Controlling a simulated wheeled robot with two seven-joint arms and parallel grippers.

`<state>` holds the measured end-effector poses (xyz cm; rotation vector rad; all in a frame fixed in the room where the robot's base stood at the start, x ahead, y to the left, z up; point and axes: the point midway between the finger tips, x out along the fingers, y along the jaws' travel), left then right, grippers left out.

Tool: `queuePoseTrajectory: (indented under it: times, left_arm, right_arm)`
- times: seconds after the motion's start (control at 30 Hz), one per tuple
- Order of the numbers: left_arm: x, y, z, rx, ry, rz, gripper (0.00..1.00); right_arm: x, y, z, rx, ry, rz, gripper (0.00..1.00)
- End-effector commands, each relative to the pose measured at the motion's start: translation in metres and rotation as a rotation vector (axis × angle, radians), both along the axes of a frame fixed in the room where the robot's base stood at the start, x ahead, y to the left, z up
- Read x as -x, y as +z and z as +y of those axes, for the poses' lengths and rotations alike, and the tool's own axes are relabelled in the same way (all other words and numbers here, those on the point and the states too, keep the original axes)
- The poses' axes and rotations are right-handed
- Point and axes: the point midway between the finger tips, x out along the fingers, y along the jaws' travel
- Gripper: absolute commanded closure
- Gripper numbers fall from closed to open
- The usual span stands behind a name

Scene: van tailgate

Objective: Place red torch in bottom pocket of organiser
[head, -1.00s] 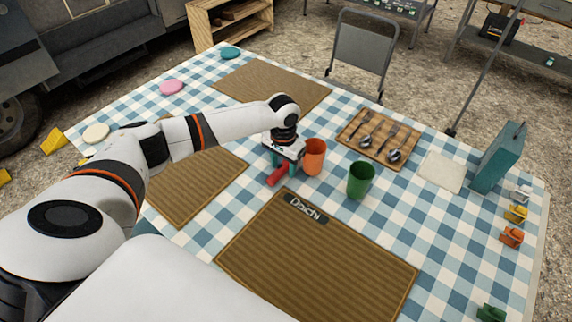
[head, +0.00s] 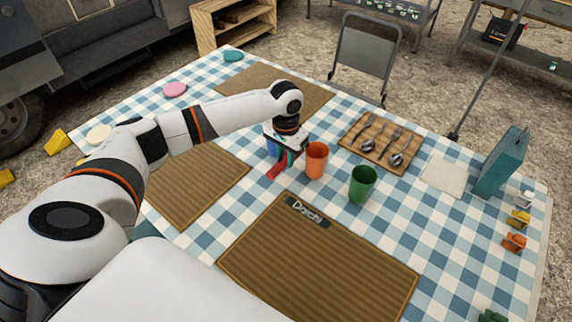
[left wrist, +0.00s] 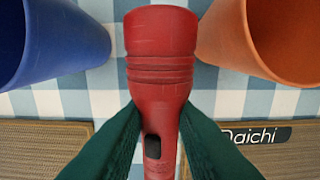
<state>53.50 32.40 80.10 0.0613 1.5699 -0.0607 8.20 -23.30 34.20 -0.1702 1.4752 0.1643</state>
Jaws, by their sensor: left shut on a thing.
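The red torch (head: 276,172) is held in my left gripper (head: 284,156), low over the checked tablecloth beside the orange cup. In the left wrist view the torch (left wrist: 161,65) lies along the middle of the picture, wide head away from me. The green fingers of my left gripper (left wrist: 160,130) are shut on its body from both sides, beside a black switch. Whether the torch touches the cloth is unclear. I cannot make out an organiser with pockets in either view. My right gripper is out of view.
An orange cup (head: 317,160) and a blue cup (left wrist: 45,40) flank the torch closely. A green cup (head: 362,184) stands to the right. A cutlery board (head: 375,158), a teal upright box (head: 500,165) and woven mats (head: 315,260) are on the table.

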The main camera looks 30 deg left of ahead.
Motion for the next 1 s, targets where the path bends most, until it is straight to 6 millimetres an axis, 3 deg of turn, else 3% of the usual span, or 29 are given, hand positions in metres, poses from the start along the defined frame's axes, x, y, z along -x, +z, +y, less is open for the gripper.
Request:
queuePoseTrajectory:
  times: [0.1, 0.23, 0.47, 0.57, 0.67, 0.8, 1.0]
  left_arm:
    - [-0.001, 0.026, -0.001, 0.002, -0.002, -0.004, 1.0]
    - [-0.001, 0.044, 0.0, 0.001, -0.001, -0.003, 1.0]
    - [0.001, 0.055, -0.002, 0.001, 0.0, -0.001, 1.0]
    - [0.008, 0.061, -0.015, 0.005, 0.0, 0.0, 1.0]
    - [0.026, 0.073, -0.041, 0.01, 0.006, 0.003, 1.0]
    - [0.066, 0.094, -0.083, 0.012, 0.024, 0.006, 1.0]
    - [0.125, 0.119, -0.121, 0.006, 0.054, 0.005, 1.0]
  right_arm:
    - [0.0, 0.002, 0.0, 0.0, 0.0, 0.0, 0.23]
    - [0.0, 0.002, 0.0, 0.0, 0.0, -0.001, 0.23]
    - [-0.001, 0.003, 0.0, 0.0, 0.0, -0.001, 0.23]
    - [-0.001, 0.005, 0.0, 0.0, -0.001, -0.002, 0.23]
    - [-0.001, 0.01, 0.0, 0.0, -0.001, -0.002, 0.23]
    - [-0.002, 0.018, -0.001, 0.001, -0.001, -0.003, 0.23]
    - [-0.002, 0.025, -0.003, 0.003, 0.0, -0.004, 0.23]
